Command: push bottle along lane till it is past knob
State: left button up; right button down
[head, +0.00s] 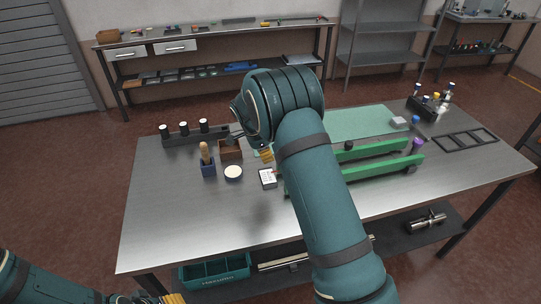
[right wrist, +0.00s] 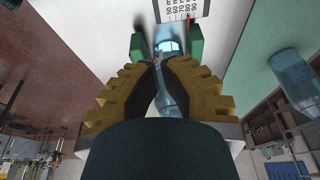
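The lane runs between two green rails (head: 380,168) on the table, its left part hidden behind my right arm. A small dark knob (head: 348,146) stands at the far rail. In the right wrist view, a clear bluish bottle (right wrist: 168,46) lies between green end pieces, just beyond my fingertips; I cannot tell whether they touch it. My right gripper (right wrist: 158,62) has its yellow fingertips together; its fingers also show in the head view (head: 266,155) at the lane's left end. The bottle is hidden in the head view. My left gripper (head: 160,299) is mostly cut off at the bottom edge.
A white card with black print (head: 268,178) stands by the lane's left end. A black frame (head: 466,141) lies right. The table's front left is clear.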

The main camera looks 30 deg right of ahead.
jog(key=x, duration=0.8)
jog(key=shift+s+f, duration=0.1)
jog(key=shift+f, duration=0.05)
jog(key=d, duration=0.1)
jog(key=d+p, duration=0.1)
jog(key=d, duration=0.1)
jog(key=shift+s+d, duration=0.1)
jog(key=shift+s, duration=0.25)
pick_arm(q)
jog(key=shift+r, duration=0.65)
pick_arm(e)
jog(key=shift+d+f, duration=0.1)
jog(key=shift+d, duration=0.3)
jog(key=shift+s, duration=0.1)
